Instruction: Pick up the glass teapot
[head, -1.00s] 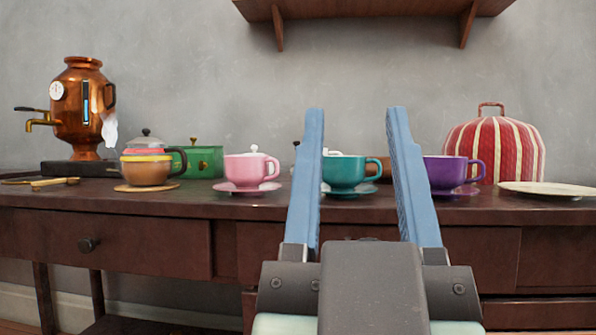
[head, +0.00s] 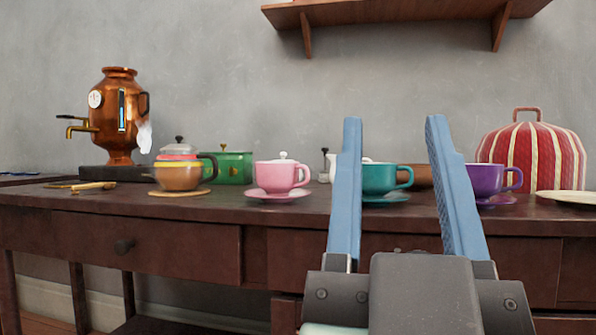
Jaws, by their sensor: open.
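What looks like the glass teapot (head: 178,176) stands upright on a round wooden coaster (head: 180,194) at the left part of the table. It has brownish contents, coloured bands, a clear lid with a dark knob and a dark handle on its right. My gripper (head: 393,118) is open and empty, well to the right of the teapot, with its blue fingers pointing up in the picture. Its fingers overlap the teal cup (head: 383,180) and partly cover the purple cup (head: 487,181) in the view; I see no contact.
A pink cup (head: 278,176) stands right of the teapot, and a green box-shaped pot (head: 234,167) is behind it. A copper samovar (head: 119,130) stands at left, a striped cosy (head: 535,158) at right. A shelf (head: 400,12) hangs above. Brass tongs (head: 90,186) lie at left.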

